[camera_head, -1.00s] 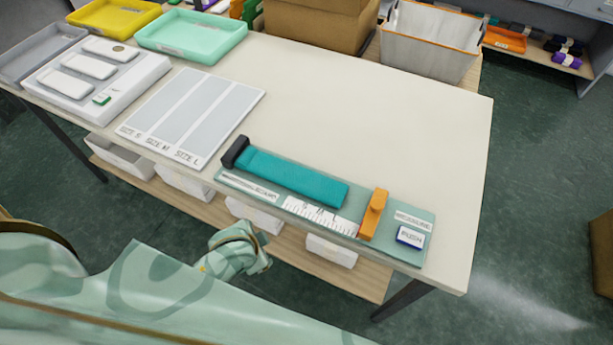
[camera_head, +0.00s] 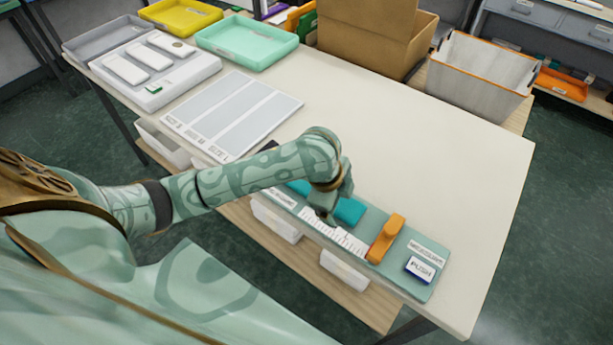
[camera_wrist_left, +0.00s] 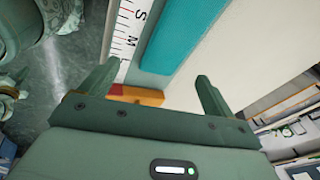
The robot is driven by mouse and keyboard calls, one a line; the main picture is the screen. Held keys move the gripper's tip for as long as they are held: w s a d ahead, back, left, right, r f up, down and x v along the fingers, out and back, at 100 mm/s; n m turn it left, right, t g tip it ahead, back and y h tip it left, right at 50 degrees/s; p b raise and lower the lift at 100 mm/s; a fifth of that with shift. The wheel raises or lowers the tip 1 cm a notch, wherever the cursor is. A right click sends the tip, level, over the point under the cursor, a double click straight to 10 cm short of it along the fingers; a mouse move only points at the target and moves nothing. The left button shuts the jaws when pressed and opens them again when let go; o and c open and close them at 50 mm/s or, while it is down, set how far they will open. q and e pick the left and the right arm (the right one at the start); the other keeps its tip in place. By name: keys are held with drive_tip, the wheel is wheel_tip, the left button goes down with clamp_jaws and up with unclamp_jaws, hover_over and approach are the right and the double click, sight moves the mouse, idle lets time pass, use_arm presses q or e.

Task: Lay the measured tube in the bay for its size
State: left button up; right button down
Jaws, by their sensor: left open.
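The teal tube (camera_head: 350,211) lies on the pale green measuring board (camera_head: 412,292), beside a printed ruler and short of the orange slider (camera_head: 387,238). My left gripper (camera_head: 328,210) is over the tube in the head view, hiding its middle. In the left wrist view the open left gripper (camera_wrist_left: 155,75) has nothing between its fingers; the tube (camera_wrist_left: 185,35) lies beyond them, and the slider (camera_wrist_left: 135,95) shows between them. The sheet with three grey bays (camera_head: 235,115), marked size S, M and L, lies to the left, its bays empty. My right gripper does not show.
A blue-edged push button (camera_head: 420,269) sits at the board's right end. A white holder (camera_head: 155,85) and mint (camera_head: 247,55), yellow (camera_head: 180,17) and grey (camera_head: 103,37) trays stand at the back left. A cardboard box and white bin (camera_head: 482,80) stand behind. The table's right side is clear.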

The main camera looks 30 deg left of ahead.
use_arm(q)
drive_tip(key=w+a+r+m+g+y, duration=0.2)
drive_tip(key=w+a+r+m+g, duration=0.15)
drive_tip(key=a+r, duration=0.65)
drive_tip(key=shift+n, duration=0.45)
drive_tip(key=f+b, duration=0.1)
drive_tip(key=f, duration=0.2)
drive_tip(key=f+b, duration=0.2)
drive_tip(key=f, duration=0.2)
drive_tip(key=a+f+b, duration=0.1)
drive_tip(key=f+b, duration=0.1)
drive_tip(key=f, duration=0.1)
drive_tip(key=shift+w+a+f, duration=0.1)
drive_tip(key=shift+w+f, duration=0.15)
drive_tip(key=shift+f, duration=0.15)
drive_tip(key=f+b, duration=0.2)
drive_tip(key=f, duration=0.1)
drive_tip(key=f+b, duration=0.1)
drive_tip(key=f, duration=0.1)
drive_tip(key=shift+w+f, duration=0.15)
drive_tip(key=shift+w, duration=0.15)
drive_tip(key=shift+r, duration=0.2)
drive_tip(key=c, duration=1.1)
